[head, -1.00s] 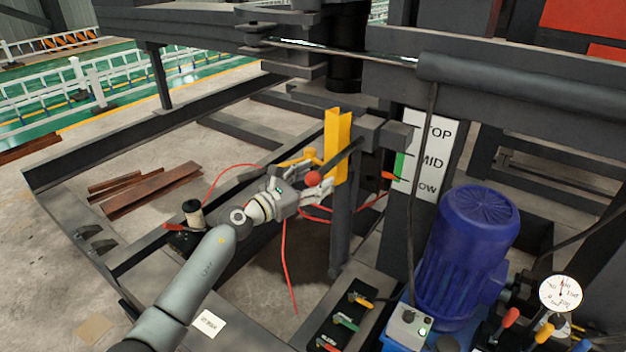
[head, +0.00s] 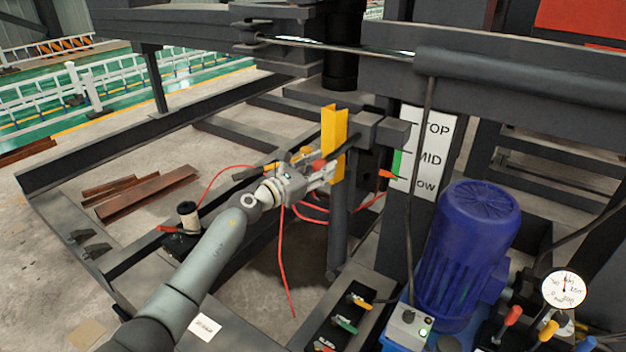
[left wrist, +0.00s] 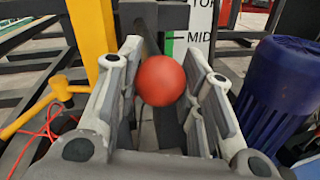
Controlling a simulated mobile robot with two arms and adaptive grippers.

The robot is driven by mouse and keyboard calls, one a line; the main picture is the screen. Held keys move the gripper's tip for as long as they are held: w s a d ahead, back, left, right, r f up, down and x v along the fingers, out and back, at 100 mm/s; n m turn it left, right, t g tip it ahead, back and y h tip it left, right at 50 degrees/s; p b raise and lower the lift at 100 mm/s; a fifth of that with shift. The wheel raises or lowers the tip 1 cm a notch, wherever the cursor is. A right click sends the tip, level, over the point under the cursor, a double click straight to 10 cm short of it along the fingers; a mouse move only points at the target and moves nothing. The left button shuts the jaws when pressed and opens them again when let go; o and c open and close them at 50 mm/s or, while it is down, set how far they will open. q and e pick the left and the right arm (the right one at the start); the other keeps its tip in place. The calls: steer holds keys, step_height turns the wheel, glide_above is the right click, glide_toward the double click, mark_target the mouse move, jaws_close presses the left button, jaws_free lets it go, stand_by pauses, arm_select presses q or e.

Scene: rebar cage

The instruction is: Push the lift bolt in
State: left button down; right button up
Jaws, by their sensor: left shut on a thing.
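The lift bolt is a dark rod with a red ball knob (head: 318,165) at its near end. It runs beside the yellow bracket (head: 334,140) toward the dark post. My left gripper (head: 322,174) is at the knob, just left of the bracket, and is shut on it. In the left wrist view the red ball (left wrist: 161,80) sits between the two fingers, with the dark rod running away behind it. The fingers hide part of the rod in the head view. My right gripper is not in view.
A blue motor (head: 468,250) and a lever box (head: 335,315) are at the lower right. A yellow-handled hammer (left wrist: 40,105) and red cable lie near the gripper.

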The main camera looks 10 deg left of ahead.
arm_select(q)
steer(key=shift+w+r, duration=0.1)
steer(key=shift+r, duration=0.05)
steer(key=c, duration=1.4)
jaws_free()
steer(key=o, duration=0.4)
steer(key=shift+w+d, duration=0.1)
steer(key=shift+w, duration=0.15)
steer(key=shift+o, duration=0.2)
steer(key=shift+s, duration=0.1)
steer(key=shift+s, duration=0.1)
steer(key=shift+s+a+f, duration=0.2)
steer(key=shift+s+a, duration=0.2)
steer(key=shift+a, duration=0.05)
steer(key=v, duration=1)
steer(key=shift+s, duration=0.4)
steer(key=shift+a+r, duration=0.1)
steer(key=shift+a, duration=0.05)
